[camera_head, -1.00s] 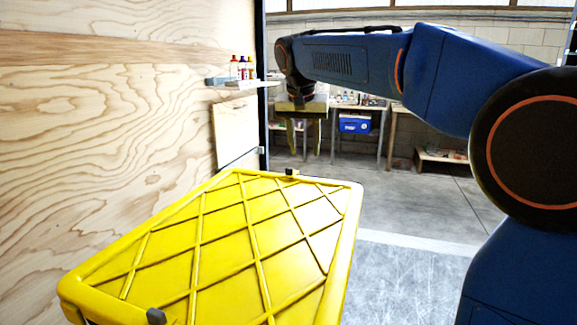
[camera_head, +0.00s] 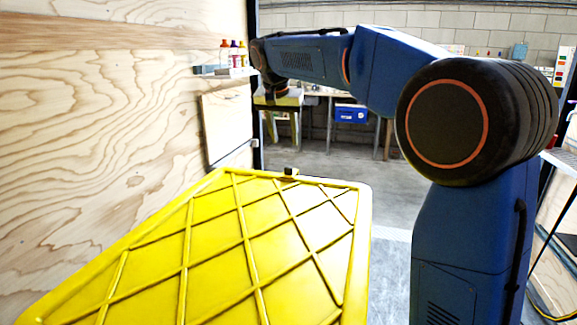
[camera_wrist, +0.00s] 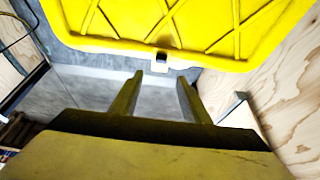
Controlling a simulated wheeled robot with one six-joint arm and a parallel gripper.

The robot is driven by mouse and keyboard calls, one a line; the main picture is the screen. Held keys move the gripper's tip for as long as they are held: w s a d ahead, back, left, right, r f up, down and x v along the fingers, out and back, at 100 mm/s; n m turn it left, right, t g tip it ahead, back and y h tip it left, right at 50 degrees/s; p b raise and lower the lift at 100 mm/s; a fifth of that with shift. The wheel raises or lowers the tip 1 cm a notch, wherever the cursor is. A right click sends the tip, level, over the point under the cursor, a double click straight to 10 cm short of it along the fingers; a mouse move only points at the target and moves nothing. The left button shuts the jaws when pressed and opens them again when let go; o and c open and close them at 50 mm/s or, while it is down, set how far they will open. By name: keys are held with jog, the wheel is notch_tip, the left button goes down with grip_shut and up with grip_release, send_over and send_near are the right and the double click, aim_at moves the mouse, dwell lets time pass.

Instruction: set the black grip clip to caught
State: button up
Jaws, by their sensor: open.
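A small black grip clip (camera_head: 290,172) sits on the far edge of a yellow ribbed lid (camera_head: 365,230). In the wrist view a dark clip (camera_wrist: 161,56) shows at the edge of the yellow lid (camera_wrist: 85,42), with a pale piece beside it. My gripper (camera_head: 283,138) hangs beyond and above the lid's far edge in the head view. In the wrist view my gripper (camera_wrist: 160,79) has its two fingers apart with nothing between them. The clip appears just past the fingertips, apart from them. I cannot tell the clip's setting.
A plywood wall (camera_head: 90,130) runs along the left, with a small shelf (camera_head: 224,71) of bottles near its far end. A workbench with a blue box (camera_head: 351,113) stands at the back. Grey floor (camera_head: 345,175) is open beyond the lid.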

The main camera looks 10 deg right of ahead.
aim_at(289, 168)
jog(key=x, duration=1.3)
